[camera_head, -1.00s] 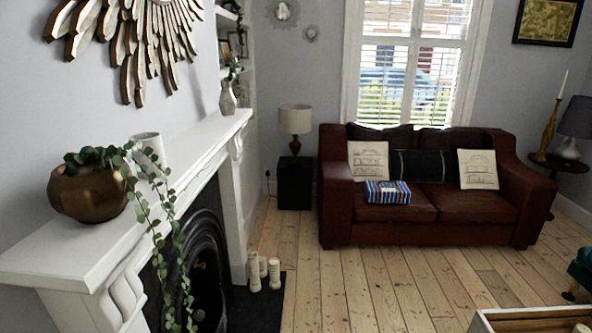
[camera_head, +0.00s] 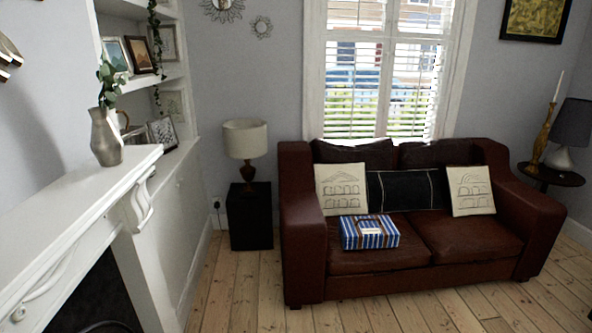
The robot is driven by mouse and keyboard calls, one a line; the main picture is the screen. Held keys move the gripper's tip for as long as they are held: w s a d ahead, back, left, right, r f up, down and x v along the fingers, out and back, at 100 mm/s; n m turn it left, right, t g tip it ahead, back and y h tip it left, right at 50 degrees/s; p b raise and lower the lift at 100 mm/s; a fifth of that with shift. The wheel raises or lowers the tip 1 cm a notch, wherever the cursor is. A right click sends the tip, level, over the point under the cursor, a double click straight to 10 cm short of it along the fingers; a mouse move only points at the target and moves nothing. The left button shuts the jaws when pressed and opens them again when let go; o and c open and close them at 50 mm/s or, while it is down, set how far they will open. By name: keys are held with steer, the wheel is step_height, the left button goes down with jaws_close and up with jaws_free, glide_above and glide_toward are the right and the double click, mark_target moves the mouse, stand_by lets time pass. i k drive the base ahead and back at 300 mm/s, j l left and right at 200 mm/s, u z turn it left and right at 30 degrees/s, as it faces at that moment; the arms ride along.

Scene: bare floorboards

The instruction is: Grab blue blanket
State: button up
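A blue, folded, blanket-like bundle (camera_head: 369,232) with white stripes and a pale label on top lies on the left seat of the dark red leather sofa (camera_head: 420,286). It sits in front of a cream cushion with a line drawing (camera_head: 342,188) and a black cushion (camera_head: 408,190). Its top and front are in plain view. My gripper is not in view, so I cannot see whether it is open or shut.
A white mantelpiece (camera_head: 70,205) with a grey vase (camera_head: 106,137) runs along the left. A black side table (camera_head: 250,217) with a lamp (camera_head: 246,140) stands left of the sofa. The floorboards (camera_head: 235,290) before the sofa are clear.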

mark_target(375, 231)
steer(key=i+z, duration=0.1)
steer(key=i, duration=0.85)
steer(key=i+j, duration=0.15)
steer(key=i, duration=0.8)
steer(key=i+j+z, duration=0.2)
steer(key=i, duration=0.25)
steer(key=i+z, duration=0.25)
steer(key=i, duration=0.2)
steer(key=i+j+z, duration=0.2)
steer(key=i, duration=0.25)
steer(key=i+j+z, duration=0.2)
steer(key=i+j, duration=0.2)
steer(key=i+j+z, duration=0.25)
steer(key=j, duration=0.4)
steer(key=i, duration=0.1)
